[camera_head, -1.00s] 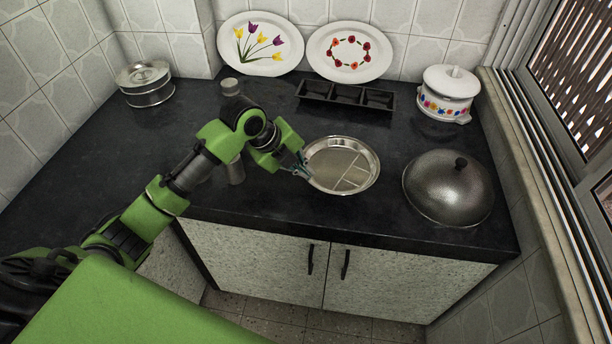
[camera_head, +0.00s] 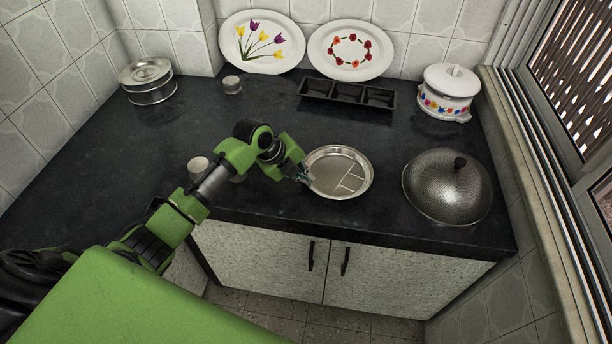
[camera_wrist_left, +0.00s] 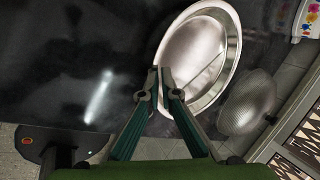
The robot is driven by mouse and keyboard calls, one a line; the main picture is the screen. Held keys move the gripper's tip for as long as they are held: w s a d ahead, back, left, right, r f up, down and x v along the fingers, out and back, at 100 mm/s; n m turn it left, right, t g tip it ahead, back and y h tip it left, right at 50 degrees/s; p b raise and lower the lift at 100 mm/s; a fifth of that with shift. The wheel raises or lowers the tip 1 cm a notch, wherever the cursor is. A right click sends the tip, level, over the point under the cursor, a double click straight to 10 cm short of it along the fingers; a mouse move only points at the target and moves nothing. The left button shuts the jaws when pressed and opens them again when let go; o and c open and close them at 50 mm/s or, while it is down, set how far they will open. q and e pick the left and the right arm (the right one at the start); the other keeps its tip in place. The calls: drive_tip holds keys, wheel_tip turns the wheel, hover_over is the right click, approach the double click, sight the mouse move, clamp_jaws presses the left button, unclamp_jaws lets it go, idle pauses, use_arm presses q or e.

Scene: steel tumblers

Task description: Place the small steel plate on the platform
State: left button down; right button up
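The small steel plate (camera_head: 338,172) is round and shiny, with raised dividers. In the head view it is over the front of the dark counter (camera_head: 120,190), left of the domed lid. I cannot tell whether it touches the counter. My left gripper (camera_head: 304,176) is at its left rim. In the left wrist view, the fingertips (camera_wrist_left: 160,74) close around the near rim of the plate (camera_wrist_left: 200,62), which looks tilted there. I cannot make out a separate platform apart from the counter. My right gripper is out of view.
A hammered domed lid (camera_head: 447,187) sits to the right. A black three-part tray (camera_head: 346,93) lies behind the plate, and a white lidded pot (camera_head: 449,92) stands back right. Small steel cylinders (camera_head: 232,85) (camera_head: 199,164) stand left, one partly behind my arm. The left counter is mostly clear.

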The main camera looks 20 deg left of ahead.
use_arm(q)
drive_tip(key=c, duration=2.3)
unclamp_jaws()
drive_tip(key=b+v, duration=0.1)
drive_tip(key=v, duration=1.1)
drive_tip(key=shift+r, duration=0.1)
